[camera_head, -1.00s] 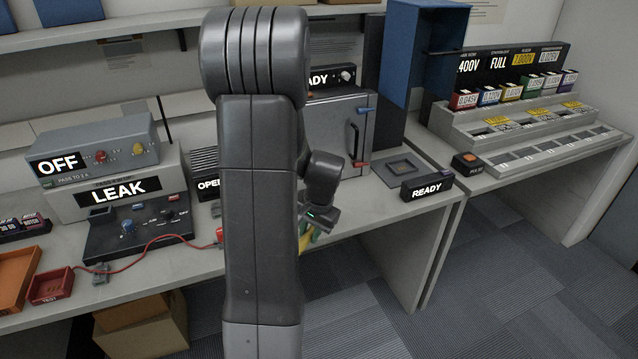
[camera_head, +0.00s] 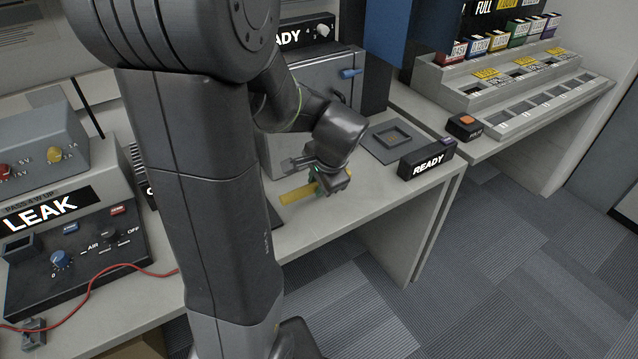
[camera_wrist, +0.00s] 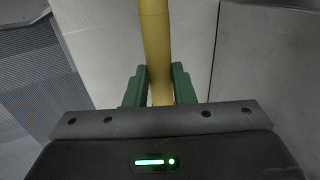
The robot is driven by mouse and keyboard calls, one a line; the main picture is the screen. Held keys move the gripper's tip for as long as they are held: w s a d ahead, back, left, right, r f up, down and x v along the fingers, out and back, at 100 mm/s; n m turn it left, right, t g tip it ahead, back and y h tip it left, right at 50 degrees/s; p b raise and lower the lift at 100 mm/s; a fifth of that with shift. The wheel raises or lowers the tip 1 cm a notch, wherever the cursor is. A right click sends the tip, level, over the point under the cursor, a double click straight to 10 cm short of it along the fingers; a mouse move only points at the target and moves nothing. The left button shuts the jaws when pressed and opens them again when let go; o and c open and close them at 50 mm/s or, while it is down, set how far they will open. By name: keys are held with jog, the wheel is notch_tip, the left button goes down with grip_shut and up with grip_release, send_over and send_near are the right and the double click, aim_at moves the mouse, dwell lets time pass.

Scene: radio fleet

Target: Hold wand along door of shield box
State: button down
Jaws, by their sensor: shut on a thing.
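My gripper (camera_head: 322,184) is shut on a yellow wand (camera_head: 297,194), in front of the shield box. In the wrist view the wand (camera_wrist: 155,45) runs straight out from between the green fingers (camera_wrist: 155,86), and the box's grey side (camera_wrist: 275,65) stands to its right with a gap in the picture. The grey shield box (camera_head: 318,78) stands on the bench with its door facing forward and a blue latch (camera_head: 351,72) at the top right. My arm hides the box's left part and the lower door. I cannot tell whether the wand touches the door.
A READY display (camera_head: 428,160) and a dark square plate (camera_head: 391,137) lie right of the box. A LEAK panel (camera_head: 48,212) with a red cable (camera_head: 95,283) is at the left. The bench's front edge is close to my gripper.

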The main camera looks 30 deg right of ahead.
jog(key=shift+w+a+p, duration=0.15)
jog(key=shift+w+p, duration=0.1)
jog(key=shift+w, duration=1.6)
jog(key=shift+w+a+p, duration=0.15)
jog(key=shift+w+p, duration=0.1)
jog(key=shift+w, duration=1.6)
jog(key=shift+s, duration=0.15)
jog(key=s+r, duration=0.2)
jog(key=s, duration=0.5)
jog(key=shift+s+d, duration=0.3)
jog(key=shift+s, duration=0.1)
jog(key=shift+s, duration=0.1)
